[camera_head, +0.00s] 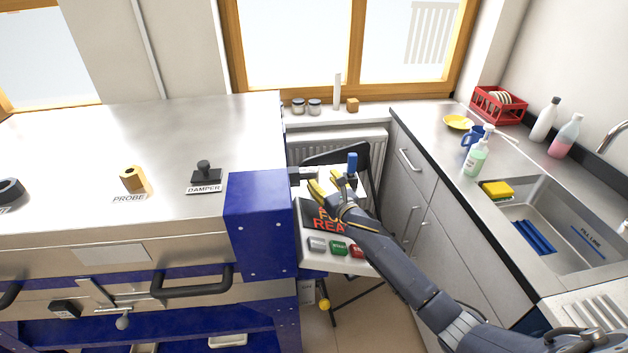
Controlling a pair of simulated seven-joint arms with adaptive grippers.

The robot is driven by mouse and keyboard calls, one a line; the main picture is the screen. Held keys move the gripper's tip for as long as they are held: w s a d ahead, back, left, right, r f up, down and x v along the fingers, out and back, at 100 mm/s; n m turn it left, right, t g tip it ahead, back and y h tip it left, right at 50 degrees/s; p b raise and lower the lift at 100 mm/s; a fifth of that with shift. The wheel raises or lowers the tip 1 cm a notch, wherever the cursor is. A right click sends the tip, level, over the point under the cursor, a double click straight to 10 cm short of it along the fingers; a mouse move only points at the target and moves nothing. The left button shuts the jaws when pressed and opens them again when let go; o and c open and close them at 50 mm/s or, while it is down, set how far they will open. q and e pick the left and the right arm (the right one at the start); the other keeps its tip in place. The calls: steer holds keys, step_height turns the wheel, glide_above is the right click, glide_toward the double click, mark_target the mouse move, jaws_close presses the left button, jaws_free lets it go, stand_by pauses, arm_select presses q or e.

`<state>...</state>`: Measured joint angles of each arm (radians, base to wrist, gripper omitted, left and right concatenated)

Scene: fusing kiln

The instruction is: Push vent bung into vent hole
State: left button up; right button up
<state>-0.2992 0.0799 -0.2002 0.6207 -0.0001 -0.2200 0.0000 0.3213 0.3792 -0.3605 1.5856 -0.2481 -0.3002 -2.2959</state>
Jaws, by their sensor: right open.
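The steel kiln top (160,130) fills the left. A black ring-shaped fitting (10,190) is cut off at the left edge; its label shows only a final "T", so I cannot tell whether it is the vent hole. I cannot identify the vent bung for certain. My right gripper (326,184) is open, with yellow fingertips, over the control panel right of the kiln's blue housing. No object shows between its fingers. My left gripper is out of view.
The control panel (310,257) has a red-lettered display and several buttons, partly behind my right arm. A blue upright piece (352,162) is just beyond the gripper. The counter with a sink (560,225) lies right. The kiln top is mostly clear.

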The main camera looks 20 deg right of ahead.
steer(key=shift+w+a, duration=0.2)
steer(key=shift+w, duration=0.8)
steer(key=shift+w+a, duration=0.15)
steer(key=shift+w, duration=0.8)
steer(key=shift+w+a, duration=0.2)
steer(key=shift+w, duration=0.8)
steer(key=shift+c, duration=0.3)
jaws_close()
